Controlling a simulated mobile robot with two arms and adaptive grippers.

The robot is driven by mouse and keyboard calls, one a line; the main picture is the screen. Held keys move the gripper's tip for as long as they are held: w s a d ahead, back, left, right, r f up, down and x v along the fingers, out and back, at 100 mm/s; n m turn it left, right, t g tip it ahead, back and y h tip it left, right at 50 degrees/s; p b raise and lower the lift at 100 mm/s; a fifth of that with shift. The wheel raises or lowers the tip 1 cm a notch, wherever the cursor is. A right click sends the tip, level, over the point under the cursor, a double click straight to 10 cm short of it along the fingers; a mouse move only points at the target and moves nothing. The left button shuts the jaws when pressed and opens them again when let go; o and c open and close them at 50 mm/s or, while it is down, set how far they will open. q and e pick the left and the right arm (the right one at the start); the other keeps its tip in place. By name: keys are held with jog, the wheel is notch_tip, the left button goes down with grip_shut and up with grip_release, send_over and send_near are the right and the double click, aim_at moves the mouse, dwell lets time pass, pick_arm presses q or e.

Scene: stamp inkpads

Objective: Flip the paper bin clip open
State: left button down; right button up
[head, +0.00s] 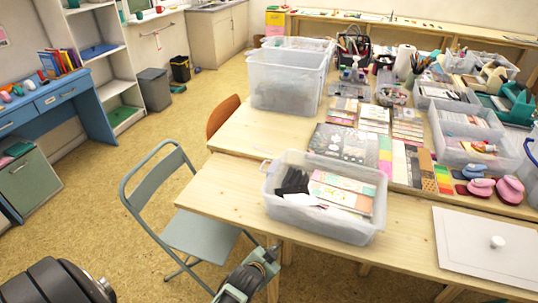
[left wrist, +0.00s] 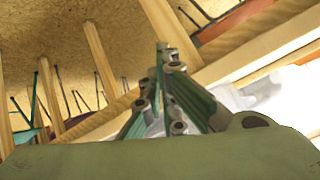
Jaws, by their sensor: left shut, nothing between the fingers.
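The paper bin (head: 320,222) is a clear plastic box near the front edge of the wooden table. It holds pink and patterned papers and some black items. A small pale clip (head: 265,165) shows at its left rim; its exact position is too small to tell. My left gripper (head: 270,252) is below and in front of the bin, apart from it, near the table's front edge. In the left wrist view the fingers (left wrist: 163,62) are shut and empty. A whitish translucent shape, likely the bin (left wrist: 262,92), shows at right there. My right gripper is not in view.
A grey-green folding chair (head: 195,230) stands left of my left gripper. Large clear bins (head: 285,80), papers and stamps crowd the table's back. Floor at left is open.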

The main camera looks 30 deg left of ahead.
pick_arm(q)
jog(key=w+a+r+t+y, duration=0.1)
jog(key=w+a+r, duration=0.1)
jog(key=r, duration=0.6)
jog(key=w+a+r+t+y+p, duration=0.1)
jog(key=w+a+r+t, duration=0.1)
jog(key=r, duration=0.6)
jog(key=w+a+r+t+y, duration=0.1)
jog(key=w+a+r+t, duration=0.1)
jog(key=w+r, duration=0.4)
jog(key=shift+a+r+p, duration=0.2)
jog(key=shift+a+r, duration=0.25)
jog(key=shift+r, duration=0.2)
jog(key=shift+a+r+p, duration=0.2)
jog(key=shift+a+r, duration=0.25)
jog(key=shift+r, duration=0.2)
jog(key=shift+w+a+r, duration=0.1)
jog(key=shift+r, duration=0.1)
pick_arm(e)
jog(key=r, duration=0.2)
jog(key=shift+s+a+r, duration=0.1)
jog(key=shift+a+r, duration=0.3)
